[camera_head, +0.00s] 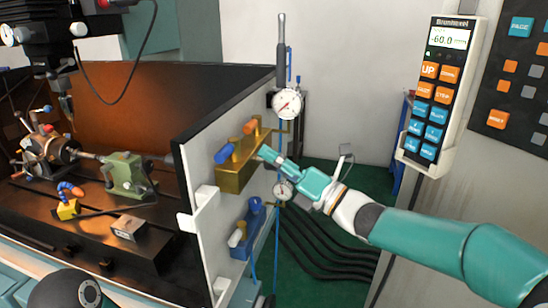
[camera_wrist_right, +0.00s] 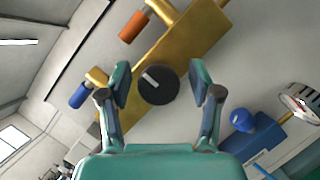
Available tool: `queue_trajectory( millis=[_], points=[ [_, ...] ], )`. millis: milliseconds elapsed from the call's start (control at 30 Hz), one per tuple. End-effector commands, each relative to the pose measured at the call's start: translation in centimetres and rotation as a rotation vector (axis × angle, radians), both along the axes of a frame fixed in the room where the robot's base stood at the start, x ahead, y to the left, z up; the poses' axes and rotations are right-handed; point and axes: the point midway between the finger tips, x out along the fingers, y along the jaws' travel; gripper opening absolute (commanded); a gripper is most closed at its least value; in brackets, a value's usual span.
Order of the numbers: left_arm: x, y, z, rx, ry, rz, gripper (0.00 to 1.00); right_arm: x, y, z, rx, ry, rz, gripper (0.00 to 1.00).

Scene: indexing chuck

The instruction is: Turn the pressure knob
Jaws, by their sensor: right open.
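The pressure knob (camera_wrist_right: 158,85) is a round black knob with a white pointer mark, on the face of a brass valve block (camera_wrist_right: 178,48). My right gripper (camera_wrist_right: 160,84) is open, with one finger on each side of the knob and a visible gap to each. In the head view the right gripper (camera_head: 268,158) reaches from the right to the brass block (camera_head: 236,172) on the white panel. The knob cannot be made out there. The block carries blue and orange handles. My left gripper is not in view.
A dial gauge (camera_head: 287,104) stands above the block and a second gauge (camera_head: 283,190) is below it. A blue unit (camera_head: 246,232) is mounted lower on the panel. A handheld controller (camera_head: 436,95) hangs at the right. A machine bed with a chuck fills the left.

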Motion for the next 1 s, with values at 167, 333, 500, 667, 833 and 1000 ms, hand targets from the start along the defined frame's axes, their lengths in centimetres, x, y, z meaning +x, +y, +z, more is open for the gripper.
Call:
queue_trajectory(
  millis=[167, 333, 500, 667, 833, 1000],
  points=[
    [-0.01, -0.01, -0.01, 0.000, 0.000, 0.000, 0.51, 0.02, 0.04, 0.00, 0.000, 0.000, 0.000, 0.64],
    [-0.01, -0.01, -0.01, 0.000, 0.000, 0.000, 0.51, 0.01, 0.02, 0.01, 0.000, 0.000, 0.000, 0.44],
    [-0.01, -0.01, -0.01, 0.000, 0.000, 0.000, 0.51, 0.01, 0.00, -0.01, 0.000, 0.000, 0.000, 0.15],
    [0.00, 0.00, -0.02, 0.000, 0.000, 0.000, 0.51, 0.02, -0.01, -0.06, 0.001, 0.002, 0.000, 0.03],
    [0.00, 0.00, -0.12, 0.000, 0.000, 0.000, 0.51, 0.01, -0.02, -0.07, 0.007, 0.022, 0.000, 0.03],
    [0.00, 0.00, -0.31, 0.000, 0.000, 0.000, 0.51, 0.00, 0.00, -0.11, 0.022, 0.082, -0.001, 0.03]
  ],
)
